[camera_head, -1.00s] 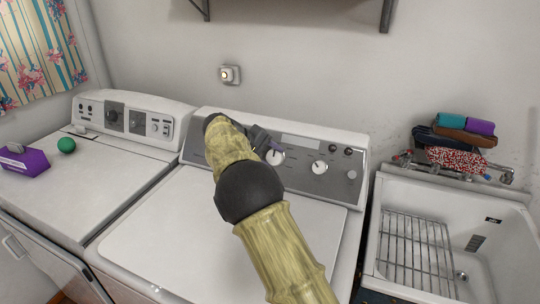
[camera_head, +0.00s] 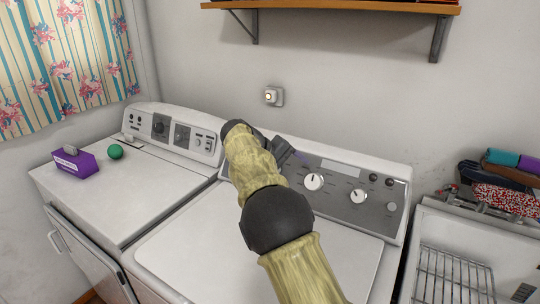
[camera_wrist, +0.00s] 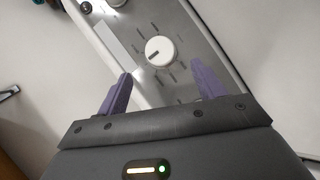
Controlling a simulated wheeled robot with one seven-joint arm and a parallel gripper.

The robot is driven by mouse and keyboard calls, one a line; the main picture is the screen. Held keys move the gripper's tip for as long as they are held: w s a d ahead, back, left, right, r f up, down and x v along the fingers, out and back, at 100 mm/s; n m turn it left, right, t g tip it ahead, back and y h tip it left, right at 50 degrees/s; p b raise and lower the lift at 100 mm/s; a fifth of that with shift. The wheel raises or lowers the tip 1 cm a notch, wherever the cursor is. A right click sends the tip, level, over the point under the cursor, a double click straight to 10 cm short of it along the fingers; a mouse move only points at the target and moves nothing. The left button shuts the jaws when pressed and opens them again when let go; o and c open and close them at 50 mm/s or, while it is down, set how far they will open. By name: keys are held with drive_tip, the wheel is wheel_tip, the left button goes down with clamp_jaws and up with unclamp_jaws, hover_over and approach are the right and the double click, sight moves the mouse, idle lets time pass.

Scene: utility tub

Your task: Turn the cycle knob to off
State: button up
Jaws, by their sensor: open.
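The washer's control panel (camera_head: 337,185) carries a large white round knob (camera_head: 314,181) with a dark pointer mark, and a second white knob (camera_head: 358,195) to its right. I cannot read which is labelled cycle. My gripper (camera_head: 300,158) is just up and left of the large knob, apart from it. In the wrist view a large white knob (camera_wrist: 159,50), ringed by printed marks, shows beyond the tips of my gripper (camera_wrist: 161,74). Its pointer aims left and slightly down in that view. The purple fingers are spread, with nothing between them.
A second machine (camera_head: 112,185) stands at left, with a purple box (camera_head: 75,163) and green ball (camera_head: 115,152) on top. A sink (camera_head: 485,235) with a wire rack is at right. A shelf (camera_head: 335,7) hangs above. The space before the panel is free.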

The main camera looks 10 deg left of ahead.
drive_tip(key=p+v, duration=0.1)
drive_tip(key=v, duration=0.8)
drive_tip(key=shift+s+a, duration=0.2)
drive_tip(key=shift+r, duration=0.1)
drive_tip(key=s+d+f+m+g+y+p, duration=0.1)
drive_tip(key=s+d+f+y+p, duration=0.15)
drive_tip(key=d, duration=0.65)
drive_tip(key=s+d+f+g+y+p, duration=0.1)
drive_tip(key=d+f+g+y+p, duration=0.15)
drive_tip(key=d, duration=0.55)
drive_tip(key=s+d+f+m+y+p, duration=0.1)
drive_tip(key=s+d+m+p, duration=0.1)
drive_tip(key=s, duration=1)
drive_tip(key=s+d+f+m+t+y+p, duration=0.1)
drive_tip(key=s+d+f+m+y+p, duration=0.1)
drive_tip(key=s+d+p, duration=0.2)
drive_tip(key=s+d, duration=0.3)
drive_tip(key=s, duration=0.5)
drive_tip(key=shift+s+d+m, duration=0.15)
drive_tip(key=shift+m, duration=0.25)
